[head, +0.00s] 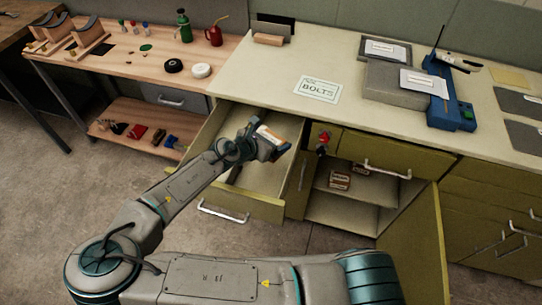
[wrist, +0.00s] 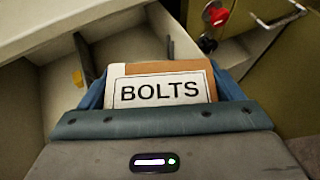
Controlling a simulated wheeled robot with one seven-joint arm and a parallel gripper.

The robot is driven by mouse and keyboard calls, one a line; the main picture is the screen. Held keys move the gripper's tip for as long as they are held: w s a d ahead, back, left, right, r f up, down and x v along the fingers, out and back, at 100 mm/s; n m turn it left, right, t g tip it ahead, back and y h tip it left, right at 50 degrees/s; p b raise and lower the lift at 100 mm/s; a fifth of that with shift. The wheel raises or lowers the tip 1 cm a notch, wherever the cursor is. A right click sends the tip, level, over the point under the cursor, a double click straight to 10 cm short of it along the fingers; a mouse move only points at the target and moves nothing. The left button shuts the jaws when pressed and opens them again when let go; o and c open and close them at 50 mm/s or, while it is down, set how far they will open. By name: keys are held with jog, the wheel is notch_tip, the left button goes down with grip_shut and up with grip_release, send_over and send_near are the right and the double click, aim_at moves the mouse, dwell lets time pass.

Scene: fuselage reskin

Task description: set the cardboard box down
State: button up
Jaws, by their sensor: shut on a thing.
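The cardboard box (wrist: 165,85), brown with a white label reading BOLTS, is held between the blue fingers of my gripper (wrist: 165,92). In the head view the box (head: 267,132) shows as a small white and orange patch at my gripper (head: 272,145), above the open drawer (head: 240,205). My gripper is shut on the box. The box's underside and lower part are hidden. A white card (head: 317,90) with the word BOLTS lies on the pale counter, beyond the drawer.
A red object (head: 321,149) sticks out at the cabinet front, right of the drawer. An open cupboard holds small boxes (head: 340,181), with its door (head: 428,235) swung out. A blue device (head: 450,100) and papers occupy the counter's right. The counter around the card is clear.

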jog(key=f, duration=0.3)
jog(key=shift+a+f, duration=0.1)
jog(key=shift+a, duration=0.3)
jog(key=shift+d+f, duration=0.1)
jog(key=shift+f, duration=1.8)
jog(key=shift+f, duration=0.3)
